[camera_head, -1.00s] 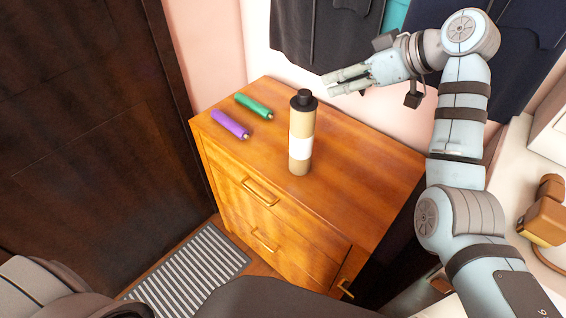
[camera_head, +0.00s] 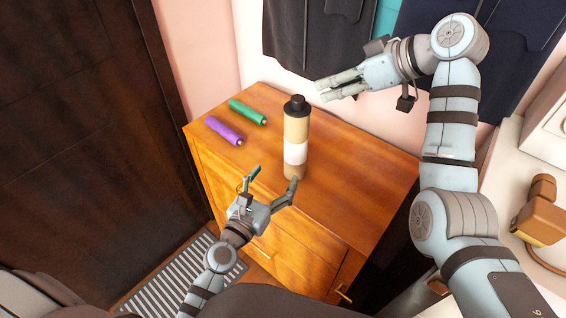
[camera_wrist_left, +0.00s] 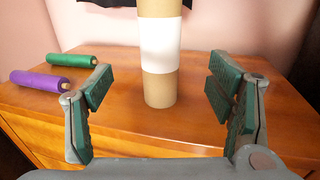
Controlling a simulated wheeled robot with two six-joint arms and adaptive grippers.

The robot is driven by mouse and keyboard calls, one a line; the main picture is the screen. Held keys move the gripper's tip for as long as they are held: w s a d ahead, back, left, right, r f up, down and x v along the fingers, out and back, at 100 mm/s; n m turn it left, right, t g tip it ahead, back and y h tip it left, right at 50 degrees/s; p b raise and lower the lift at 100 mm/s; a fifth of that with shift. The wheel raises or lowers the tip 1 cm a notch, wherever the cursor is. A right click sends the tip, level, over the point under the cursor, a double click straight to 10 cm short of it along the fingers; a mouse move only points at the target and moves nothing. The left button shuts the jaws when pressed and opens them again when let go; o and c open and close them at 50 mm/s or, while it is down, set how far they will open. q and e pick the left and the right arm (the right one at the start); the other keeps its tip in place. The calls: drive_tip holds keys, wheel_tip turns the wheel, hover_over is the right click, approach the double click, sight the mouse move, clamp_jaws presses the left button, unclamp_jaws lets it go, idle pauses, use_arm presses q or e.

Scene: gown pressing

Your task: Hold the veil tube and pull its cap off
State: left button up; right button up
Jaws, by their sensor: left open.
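The veil tube (camera_head: 295,130) stands upright on the wooden chest of drawers, tan with a white band. Its black cap (camera_head: 297,105) is on its top end. In the left wrist view the tube (camera_wrist_left: 160,45) stands ahead, between the finger lines; its top is out of frame. My left gripper (camera_head: 272,180) is open and empty, in front of the tube and apart from it. My right gripper (camera_head: 318,90) is up at the back, just right of the cap, its fingers pointing left. Its fingers look apart, with nothing between them.
A green roll (camera_head: 248,112) and a purple roll (camera_head: 224,131) lie on the chest top (camera_head: 345,190), left of the tube. Dark garments (camera_head: 320,45) hang on the wall behind. A brown device (camera_head: 541,210) sits on a white surface at right. The chest top right of the tube is clear.

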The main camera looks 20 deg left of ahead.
sight(291, 154)
use_arm(q)
drive_tip(key=w, duration=0.4)
drive_tip(key=w+d, duration=0.1)
drive_tip(key=w, duration=0.3)
drive_tip(key=w+d, duration=0.1)
drive_tip(key=w, duration=0.3)
drive_tip(key=shift+w, duration=0.25)
drive_tip(key=shift+c, duration=0.2)
drive_tip(key=c, duration=1.4)
drive_tip(key=shift+o, duration=0.2)
drive_tip(key=shift+f, duration=0.1)
drive_tip(key=o, duration=1.4)
